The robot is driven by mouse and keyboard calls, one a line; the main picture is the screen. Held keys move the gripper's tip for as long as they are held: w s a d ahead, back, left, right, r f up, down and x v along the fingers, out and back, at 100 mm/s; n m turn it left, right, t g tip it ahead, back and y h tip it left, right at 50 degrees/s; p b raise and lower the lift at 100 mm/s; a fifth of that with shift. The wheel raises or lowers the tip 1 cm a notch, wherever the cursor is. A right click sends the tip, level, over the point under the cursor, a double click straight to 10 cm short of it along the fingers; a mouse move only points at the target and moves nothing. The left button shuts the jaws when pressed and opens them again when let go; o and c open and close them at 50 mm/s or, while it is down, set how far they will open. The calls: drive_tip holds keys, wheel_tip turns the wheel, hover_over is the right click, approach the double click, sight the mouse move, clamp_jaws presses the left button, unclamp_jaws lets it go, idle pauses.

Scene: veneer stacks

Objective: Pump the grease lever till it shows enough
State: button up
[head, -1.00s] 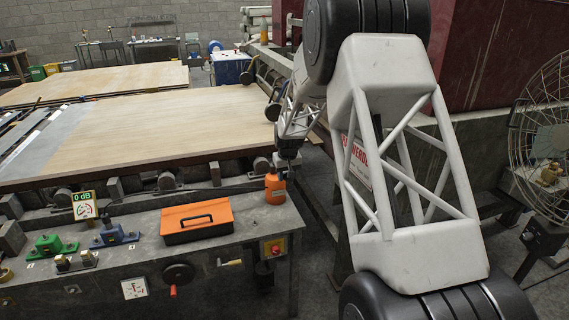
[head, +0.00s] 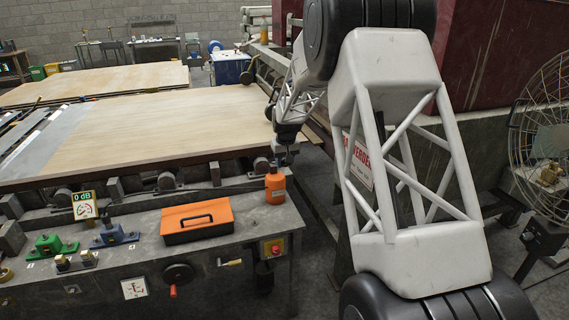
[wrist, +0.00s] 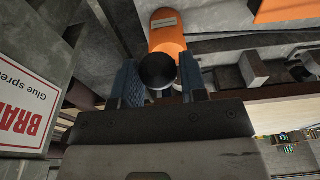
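An orange canister (head: 275,188) stands upright at the right end of the grey bench. In the wrist view the orange canister (wrist: 167,33) lies beyond my fingers, and a round black knob (wrist: 157,70) shows in front of it. My gripper (wrist: 159,78) is open, with one blue-grey finger on each side of the knob and visible gaps. In the head view my gripper (head: 286,156) hangs just above the canister. A small dial gauge (head: 134,288) is on the bench front. I cannot tell for sure which part is the grease lever.
An orange toolbox (head: 197,219) sits left of the canister. A 0 dB meter (head: 86,205) stands at left. A veneer stack (head: 150,125) lies behind.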

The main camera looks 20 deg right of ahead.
drive_tip(key=o, duration=0.4)
drive_tip(key=shift+s+r, duration=0.15)
drive_tip(key=shift+r, duration=1)
drive_tip(key=shift+s+r, duration=0.2)
drive_tip(key=shift+r, duration=0.9)
drive_tip(key=shift+s+r, duration=0.15)
drive_tip(key=shift+r, duration=1)
drive_tip(key=shift+s+r, duration=0.1)
drive_tip(key=shift+r, duration=0.05)
